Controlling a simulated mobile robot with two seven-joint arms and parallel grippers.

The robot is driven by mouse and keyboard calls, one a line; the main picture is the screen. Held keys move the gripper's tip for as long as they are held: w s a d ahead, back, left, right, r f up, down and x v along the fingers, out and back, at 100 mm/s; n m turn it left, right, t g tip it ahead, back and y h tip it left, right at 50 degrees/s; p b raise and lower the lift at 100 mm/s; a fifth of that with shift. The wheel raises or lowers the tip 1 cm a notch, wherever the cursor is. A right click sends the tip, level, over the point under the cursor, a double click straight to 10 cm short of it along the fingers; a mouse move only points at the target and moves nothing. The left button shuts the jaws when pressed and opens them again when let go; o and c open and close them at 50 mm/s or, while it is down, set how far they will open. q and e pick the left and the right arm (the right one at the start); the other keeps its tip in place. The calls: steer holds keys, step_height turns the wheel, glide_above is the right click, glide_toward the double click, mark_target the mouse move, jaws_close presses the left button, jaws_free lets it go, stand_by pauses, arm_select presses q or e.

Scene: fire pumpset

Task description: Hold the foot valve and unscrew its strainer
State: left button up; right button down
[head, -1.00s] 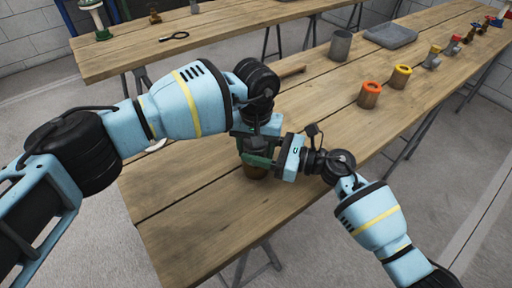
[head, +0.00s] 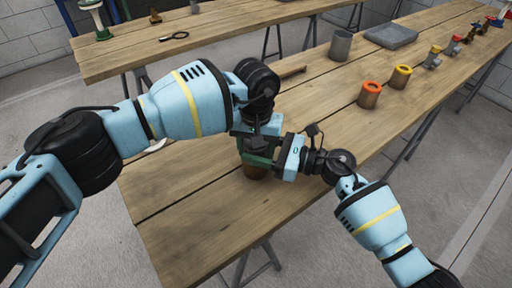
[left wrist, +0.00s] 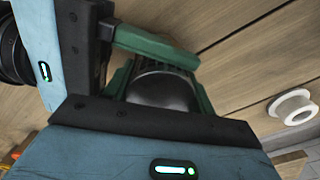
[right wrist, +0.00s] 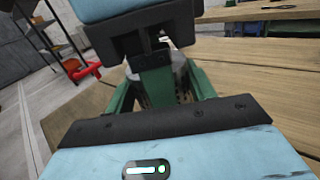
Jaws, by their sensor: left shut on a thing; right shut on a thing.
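The foot valve shows in the head view as a short brown piece (head: 256,172) low at the near table edge, mostly hidden by both grippers. In the left wrist view a smooth dark grey round part (left wrist: 163,92) sits between green fingers, with the slotted strainer (left wrist: 160,66) just beyond it. A grey slotted part also shows in the right wrist view (right wrist: 181,80). My left gripper (head: 257,146) is shut on the valve from above. My right gripper (head: 262,160) is shut at the same place from the right, apparently on the strainer; the exact contact is hidden.
On the same wooden table (head: 190,225) stand a grey cup (head: 340,46), a grey slab (head: 391,34), orange-topped (head: 369,95) and yellow-topped (head: 400,76) cylinders, and several small fittings farther right. The near left tabletop is clear.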

steer(key=shift+w+d+f, duration=0.1)
steer(key=shift+d, duration=0.05)
arm_select(q)
steer(key=o, duration=1.1)
steer(key=shift+r, duration=0.1)
steer(key=shift+r, duration=2.2)
arm_select(e)
steer(key=shift+c, duration=2.2)
jaws_free()
arm_select(q)
steer(key=shift+f, duration=0.1)
step_height(320, 180, down, 2)
steer(key=shift+s+f+b, duration=0.1)
steer(key=shift+b, duration=0.45)
arm_select(e)
steer(key=v, duration=0.6)
steer(key=shift+s+d, duration=0.2)
steer(key=shift+d, duration=0.05)
arm_select(q)
steer(key=shift+f, duration=0.15)
arm_select(e)
steer(key=shift+s+d, duration=0.15)
steer(key=shift+d, duration=0.35)
